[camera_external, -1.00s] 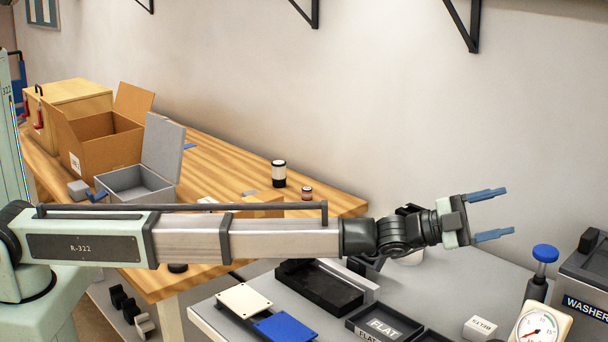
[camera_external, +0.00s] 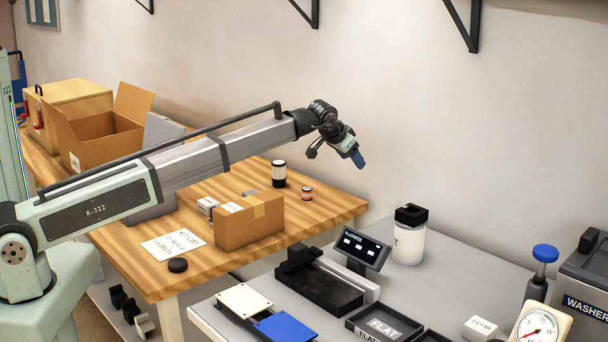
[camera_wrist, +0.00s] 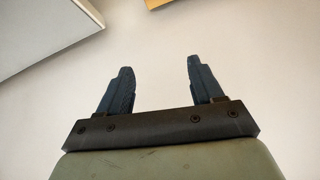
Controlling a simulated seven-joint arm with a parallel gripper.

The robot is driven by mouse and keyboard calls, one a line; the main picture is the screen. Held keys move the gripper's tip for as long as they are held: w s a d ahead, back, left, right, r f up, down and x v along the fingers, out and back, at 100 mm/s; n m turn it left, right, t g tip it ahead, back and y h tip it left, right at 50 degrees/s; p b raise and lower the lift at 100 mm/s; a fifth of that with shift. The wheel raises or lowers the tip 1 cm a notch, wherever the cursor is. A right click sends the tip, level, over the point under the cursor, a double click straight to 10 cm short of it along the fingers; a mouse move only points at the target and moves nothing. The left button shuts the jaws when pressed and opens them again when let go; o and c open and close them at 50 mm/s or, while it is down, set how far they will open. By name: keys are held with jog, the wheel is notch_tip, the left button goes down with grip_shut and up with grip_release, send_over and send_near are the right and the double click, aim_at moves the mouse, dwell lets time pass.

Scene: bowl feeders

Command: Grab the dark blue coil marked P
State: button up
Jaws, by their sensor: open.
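I cannot make out a dark blue coil marked P in either current view. My gripper (camera_external: 357,158) is raised above the back part of the tables, in front of the wall, pointing down and to the right. In the wrist view my gripper (camera_wrist: 159,80) shows two dark blue fingers spread apart with nothing between them. Beyond them is a plain pale surface.
The wooden table (camera_external: 342,206) holds an open cardboard box (camera_external: 97,140), a smaller carton (camera_external: 247,229), a black-and-white cylinder (camera_external: 279,173) and a black disc (camera_external: 177,265). The grey table (camera_external: 447,270) holds a scale display (camera_external: 361,247), a white jar (camera_external: 409,244) and flat trays.

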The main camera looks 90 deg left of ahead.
jog(key=s+a+f+n+g+h, duration=0.1)
jog(key=s+a+n+g+h, duration=0.15)
jog(key=s, duration=0.45)
jog(key=s+a+n+g+h, duration=0.1)
jog(key=s+a, duration=0.2)
jog(key=s, duration=0.4)
send_over(307, 188)
jog(key=d, duration=0.1)
jog(key=f, duration=0.8)
jog(key=shift+s+f, duration=0.1)
jog(key=shift+s, duration=0.2)
jog(key=shift+d+x, duration=0.15)
jog(key=shift+x, duration=1.2)
jog(key=shift+d+x, duration=0.15)
jog(key=shift+x, duration=1.15)
jog(key=shift+s+f, duration=0.1)
jog(key=c, duration=1.1)
jog(key=shift+c, duration=0.2)
